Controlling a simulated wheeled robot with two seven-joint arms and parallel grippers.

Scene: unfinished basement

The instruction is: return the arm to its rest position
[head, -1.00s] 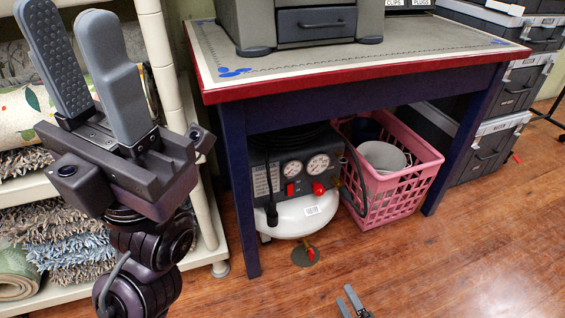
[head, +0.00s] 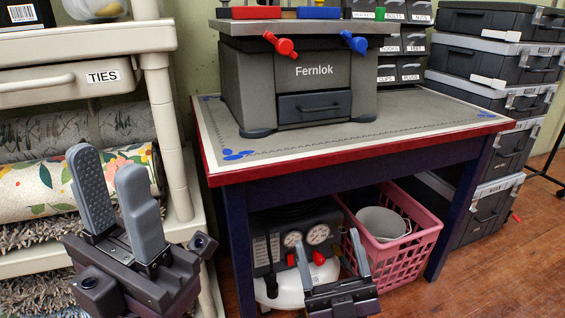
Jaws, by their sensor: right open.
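My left gripper (head: 107,160) is upright at the lower left, in front of the shelf unit. Its two grey fingers stand apart, and nothing shows between them. My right gripper (head: 330,250) is low at the bottom centre, in front of the compressor and close to the basket in the picture. Its fingers are wide apart and empty. The rest of my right arm is below the frame.
A red-edged table (head: 235,171) carries a grey Fernlok cabinet (head: 250,90). Under it are a compressor (head: 262,255) and a pink basket (head: 412,255). A cream shelf unit (head: 185,150) with rolls stands left. Stacked black cases (head: 487,65) stand right. Floor shows at lower right.

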